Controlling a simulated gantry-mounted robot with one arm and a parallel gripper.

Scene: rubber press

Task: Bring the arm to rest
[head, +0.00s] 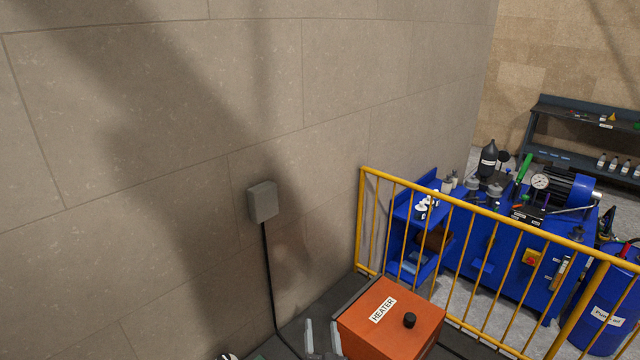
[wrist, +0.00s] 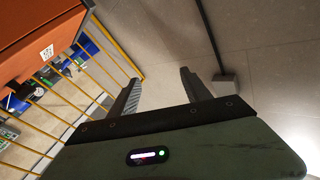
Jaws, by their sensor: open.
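My gripper (wrist: 160,92) shows in the wrist view with its two dark fingers apart and nothing between them. Beyond the fingers are the stone-tiled wall and a yellow railing. In the head view, the tips of my gripper (head: 322,338) show at the bottom edge, just left of the orange heater box (head: 390,322). The heater's orange side (wrist: 35,32) also shows at the upper left of the wrist view. I cannot tell the exact gap between gripper and heater.
A grey wall box (head: 263,202) has a black cable running down from it. A yellow railing (head: 470,208) stands behind the heater. Past it are a blue workbench (head: 490,250), a blue barrel (head: 612,290) and a dark shelf (head: 570,112). The wall face at left is bare.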

